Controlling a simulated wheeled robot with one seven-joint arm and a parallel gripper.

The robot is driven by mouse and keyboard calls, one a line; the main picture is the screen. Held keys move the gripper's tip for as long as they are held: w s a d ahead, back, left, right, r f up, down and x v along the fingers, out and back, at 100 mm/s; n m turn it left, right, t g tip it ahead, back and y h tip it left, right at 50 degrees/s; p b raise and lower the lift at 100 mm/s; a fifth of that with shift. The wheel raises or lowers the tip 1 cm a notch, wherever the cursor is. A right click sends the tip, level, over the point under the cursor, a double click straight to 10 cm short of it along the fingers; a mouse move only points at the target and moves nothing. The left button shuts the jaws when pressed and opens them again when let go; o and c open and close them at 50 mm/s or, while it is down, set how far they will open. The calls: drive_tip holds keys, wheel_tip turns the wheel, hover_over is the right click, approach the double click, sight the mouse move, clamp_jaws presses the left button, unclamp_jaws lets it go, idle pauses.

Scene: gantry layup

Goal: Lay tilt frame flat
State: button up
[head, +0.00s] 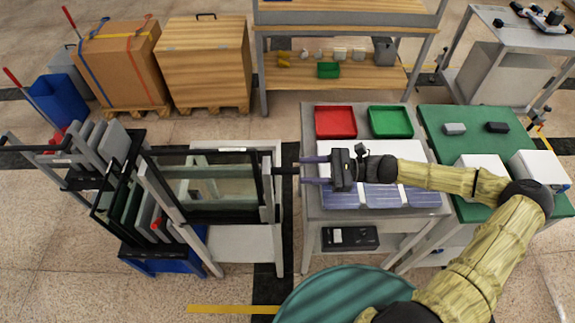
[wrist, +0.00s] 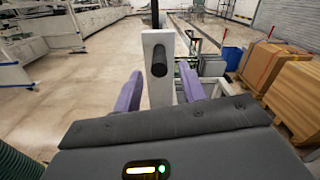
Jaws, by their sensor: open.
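The tilt frame (head: 179,217) stands raised on the left in the head view, with a dark-edged, see-through panel inside it. A black handle (head: 285,170) sticks out from its right side towards my gripper (head: 303,170). My gripper is open, its two purple fingers pointing left at the handle's end. In the wrist view, the round black handle (wrist: 160,60) shows in front of a pale post (wrist: 158,40). It appears between the fingertips (wrist: 161,80), with a gap on both sides. I cannot tell how far it reaches between them.
Right of the frame, a grey bench (head: 312,130) carries a red tray (head: 335,122), a green tray (head: 390,122) and blue panels (head: 385,195). A rack of upright panels (head: 100,150) stands close left of the frame. Boxes (head: 207,60) stand behind, with open floor between.

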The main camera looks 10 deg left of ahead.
sight(271, 171)
drive_tip(key=p+x, duration=0.2)
drive_tip(key=x, duration=0.4)
drive_tip(key=shift+a, duration=0.15)
clamp_jaws()
